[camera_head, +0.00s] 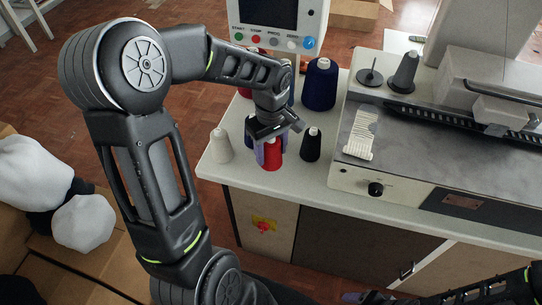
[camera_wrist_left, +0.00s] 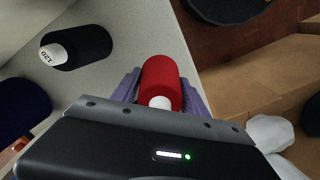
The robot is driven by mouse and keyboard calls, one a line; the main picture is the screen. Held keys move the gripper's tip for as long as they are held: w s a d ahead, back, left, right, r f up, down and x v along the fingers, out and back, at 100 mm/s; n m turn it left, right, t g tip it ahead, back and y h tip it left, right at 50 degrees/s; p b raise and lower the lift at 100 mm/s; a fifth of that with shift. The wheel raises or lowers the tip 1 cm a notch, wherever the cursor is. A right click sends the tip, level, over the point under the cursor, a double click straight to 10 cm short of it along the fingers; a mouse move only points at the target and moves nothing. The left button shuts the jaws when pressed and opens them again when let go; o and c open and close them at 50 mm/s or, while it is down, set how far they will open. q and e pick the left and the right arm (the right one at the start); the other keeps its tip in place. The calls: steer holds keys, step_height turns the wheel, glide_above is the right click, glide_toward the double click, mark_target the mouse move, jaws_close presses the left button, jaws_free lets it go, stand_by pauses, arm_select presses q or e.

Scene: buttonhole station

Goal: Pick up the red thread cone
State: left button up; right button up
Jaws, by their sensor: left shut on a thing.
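The red thread cone (camera_head: 272,156) is at the front edge of the white tabletop, between a white cone and a black cone. My left gripper (camera_head: 269,150) comes down over it from above, and its purple fingers are shut on it. In the left wrist view, the red cone (camera_wrist_left: 162,80) sits between the two purple fingers (camera_wrist_left: 160,92), its white tip towards the gripper body. I cannot tell whether its base touches the table. Part of my right gripper (camera_head: 358,297) shows at the bottom edge; its jaws are unclear.
A white cone (camera_head: 221,146) stands left, a black cone (camera_head: 311,145) right, and a large navy cone (camera_head: 320,84) behind. Another red cone (camera_head: 244,92) is partly hidden by my arm. The buttonhole machine (camera_head: 400,150) fills the right. A control panel (camera_head: 270,22) stands behind.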

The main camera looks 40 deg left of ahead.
arm_select(q)
step_height(320, 180, up, 7)
stand_by(0.8)
